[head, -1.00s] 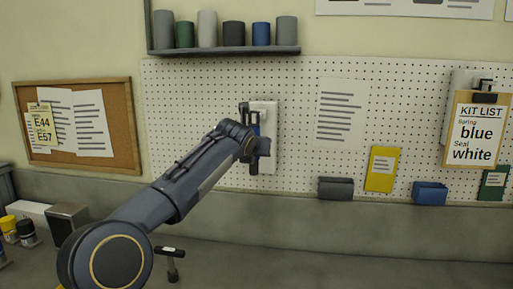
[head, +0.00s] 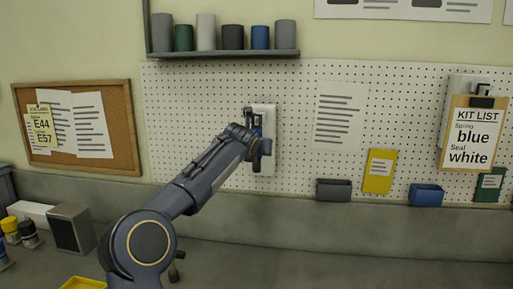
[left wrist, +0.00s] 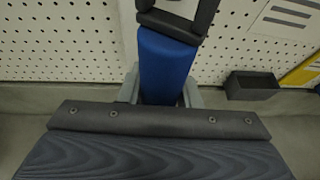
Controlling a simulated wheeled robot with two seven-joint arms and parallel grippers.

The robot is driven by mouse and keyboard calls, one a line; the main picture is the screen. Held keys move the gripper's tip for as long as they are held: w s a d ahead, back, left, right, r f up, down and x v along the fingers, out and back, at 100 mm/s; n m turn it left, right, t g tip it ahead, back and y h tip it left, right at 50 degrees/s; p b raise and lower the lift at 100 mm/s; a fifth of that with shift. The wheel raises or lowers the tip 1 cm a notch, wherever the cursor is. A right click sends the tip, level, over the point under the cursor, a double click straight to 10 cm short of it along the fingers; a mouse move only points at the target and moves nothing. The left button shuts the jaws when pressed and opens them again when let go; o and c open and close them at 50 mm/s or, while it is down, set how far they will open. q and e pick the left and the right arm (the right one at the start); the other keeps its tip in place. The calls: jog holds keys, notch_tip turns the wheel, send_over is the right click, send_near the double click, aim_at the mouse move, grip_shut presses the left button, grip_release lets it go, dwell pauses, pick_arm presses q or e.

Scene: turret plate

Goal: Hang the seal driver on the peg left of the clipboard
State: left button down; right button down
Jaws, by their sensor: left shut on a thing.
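My left gripper (head: 258,148) is raised in front of the pegboard, beside a white plate (head: 266,163). It is shut on the seal driver, whose blue handle (left wrist: 167,65) stands between the fingers in the left wrist view. A dark loop (left wrist: 178,20) tops the handle. The clipboard (head: 470,155), headed KIT LIST, hangs at the far right. No bare peg shows clearly, and I cannot tell whether the loop touches one. My right gripper is out of view.
A shelf with several canisters (head: 225,53) runs above the pegboard (head: 300,95). Dark (head: 333,190) and blue (head: 426,195) bins and a yellow card (head: 379,171) sit low to the right. A corkboard (head: 110,160) hangs left. A grey box (head: 73,230) stands on the bench.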

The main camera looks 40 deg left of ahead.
pick_arm(q)
jog(key=shift+r+p+x, duration=0.15)
jog(key=shift+p+x, duration=0.1)
jog(key=shift+x, duration=0.65)
jog(key=shift+r+p+x, duration=0.15)
jog(key=shift+p+x, duration=0.1)
jog(key=shift+x, duration=0.65)
jog(key=shift+a, duration=0.15)
jog(key=c, duration=1)
grip_release()
jog(key=shift+o, duration=0.2)
